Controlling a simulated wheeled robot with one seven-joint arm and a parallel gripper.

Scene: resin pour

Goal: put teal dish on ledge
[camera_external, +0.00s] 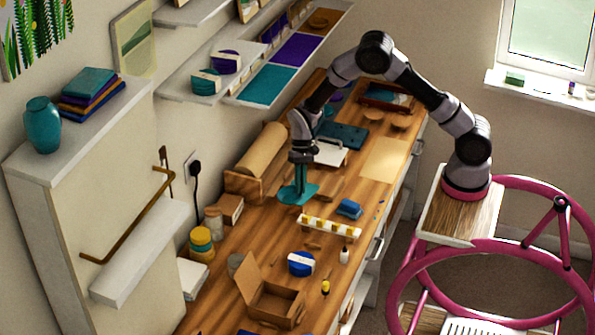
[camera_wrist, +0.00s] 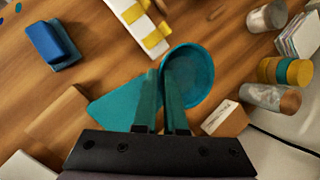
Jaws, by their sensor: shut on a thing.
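The teal dish (camera_wrist: 195,70) is round and shows in the wrist view at my fingertips; its near-left edge is between them. In the external view the dish (camera_external: 290,194) is low over the wooden workbench, below my gripper (camera_external: 300,180). My gripper is shut on the dish and points down. I cannot tell whether the dish touches the bench. A teal pointed shape (camera_wrist: 112,106) shows left of the fingers in the wrist view. A white ledge (camera_external: 140,258) with a brown rail is on the wall at left, away from the gripper.
The workbench (camera_external: 222,300) holds a blue block (camera_external: 349,209), a white strip with yellow pieces (camera_external: 330,226), an open cardboard box (camera_external: 275,302), stacked yellow and teal jars (camera_external: 201,243) and a brown roll (camera_external: 258,150). Shelves (camera_external: 200,95) overhang the bench's back left.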

